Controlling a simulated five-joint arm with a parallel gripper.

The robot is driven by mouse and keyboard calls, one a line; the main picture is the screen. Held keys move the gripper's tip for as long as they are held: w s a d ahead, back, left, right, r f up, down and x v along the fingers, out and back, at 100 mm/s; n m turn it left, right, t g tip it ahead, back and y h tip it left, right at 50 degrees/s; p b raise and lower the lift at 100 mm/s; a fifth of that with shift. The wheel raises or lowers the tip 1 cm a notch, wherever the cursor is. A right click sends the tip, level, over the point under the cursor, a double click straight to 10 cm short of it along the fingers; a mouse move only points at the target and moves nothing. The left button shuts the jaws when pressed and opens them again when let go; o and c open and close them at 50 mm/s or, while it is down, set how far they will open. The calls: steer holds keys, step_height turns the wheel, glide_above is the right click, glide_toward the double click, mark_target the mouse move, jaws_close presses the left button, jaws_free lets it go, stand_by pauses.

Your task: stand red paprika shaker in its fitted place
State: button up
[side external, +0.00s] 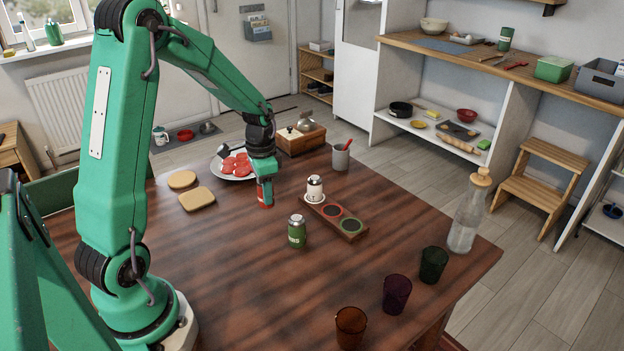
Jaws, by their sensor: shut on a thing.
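My gripper (265,187) is shut on the red paprika shaker (265,198), left of the wooden rack and right of the plate. Only the shaker's lower part shows; the jaws hide its top. I cannot tell if it touches the table. The wooden rack (325,219) has a row of round places. A white shaker (314,190) stands at its far left end. The red-ringed middle place (332,211) and the green-ringed near place (350,226) are empty. A green herb shaker (297,233) stands upright on the table, in front of the rack.
A plate of red slices (233,165) and bread pieces (196,199) lie to the left. A grey cup (341,158) and wooden box (300,140) stand behind. Coloured glasses (397,294) and a corked bottle (467,215) stand to the right.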

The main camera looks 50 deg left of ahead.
steer(key=s+d+r, duration=0.1)
steer(key=d+r, duration=0.5)
steer(key=d, duration=0.4)
steer(key=shift+w+d, duration=0.1)
stand_by(0.3)
steer(key=w+d+r, duration=0.1)
steer(key=w+d, duration=0.9)
steer(key=shift+n, duration=0.3)
steer(key=w+a+f, duration=0.1)
steer(key=a+f, duration=0.1)
steer(key=a, duration=0.1)
steer(key=w+a+f, duration=0.2)
steer(key=a, duration=0.2)
steer(key=w+a+f, duration=0.1)
steer(key=a+f, duration=0.2)
steer(key=shift+w+a, duration=0.3)
steer(key=shift+a, duration=0.1)
steer(key=shift+f, duration=2)
steer(key=shift+f, duration=0.15)
steer(key=o, duration=1)
